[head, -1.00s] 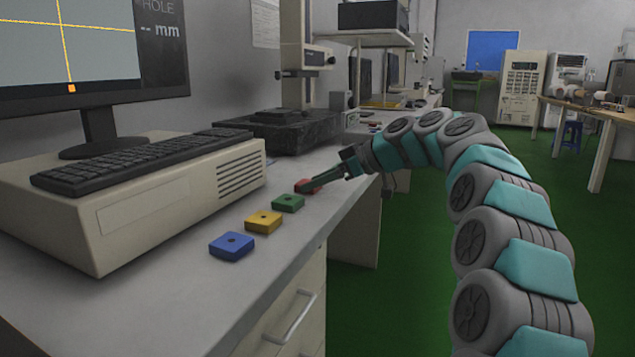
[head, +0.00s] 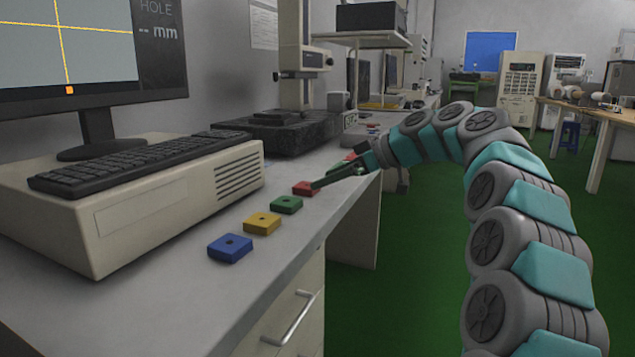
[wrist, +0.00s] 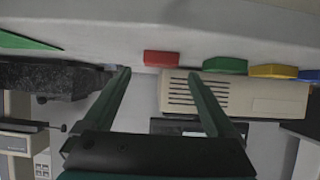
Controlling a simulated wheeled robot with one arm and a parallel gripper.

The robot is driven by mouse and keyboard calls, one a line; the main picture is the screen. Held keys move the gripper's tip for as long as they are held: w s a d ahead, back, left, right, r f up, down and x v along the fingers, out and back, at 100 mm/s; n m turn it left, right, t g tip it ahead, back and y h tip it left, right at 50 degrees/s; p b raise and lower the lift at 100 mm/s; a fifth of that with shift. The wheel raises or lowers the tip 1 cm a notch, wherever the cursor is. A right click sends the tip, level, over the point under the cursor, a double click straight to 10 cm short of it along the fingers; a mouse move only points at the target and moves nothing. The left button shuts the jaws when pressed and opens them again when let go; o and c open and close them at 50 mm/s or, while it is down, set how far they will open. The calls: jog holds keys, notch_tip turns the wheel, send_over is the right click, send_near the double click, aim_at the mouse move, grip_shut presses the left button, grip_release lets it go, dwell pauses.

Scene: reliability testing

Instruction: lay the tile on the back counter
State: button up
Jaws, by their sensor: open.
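A red tile (head: 305,188) lies flat on the grey counter (head: 190,290), at the far end of a row with a green tile (head: 286,205), a yellow tile (head: 262,223) and a blue tile (head: 229,248). My gripper (head: 318,180) is low over the counter just to the right of the red tile, partly overlapping its edge in the head view. In the wrist view, my gripper (wrist: 160,73) has its fingers apart with nothing held. The red tile (wrist: 162,58) shows ahead between the fingertips. Whether a finger touches it, I cannot tell.
A beige computer case (head: 130,200) with a keyboard (head: 140,160) and a monitor stands left of the tiles. A dark stone stage (head: 275,133) stands behind them. The counter's front edge drops to drawers and green floor on the right. A wooden table is at the far right.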

jog(key=v, duration=0.8)
jog(key=shift+s, duration=0.15)
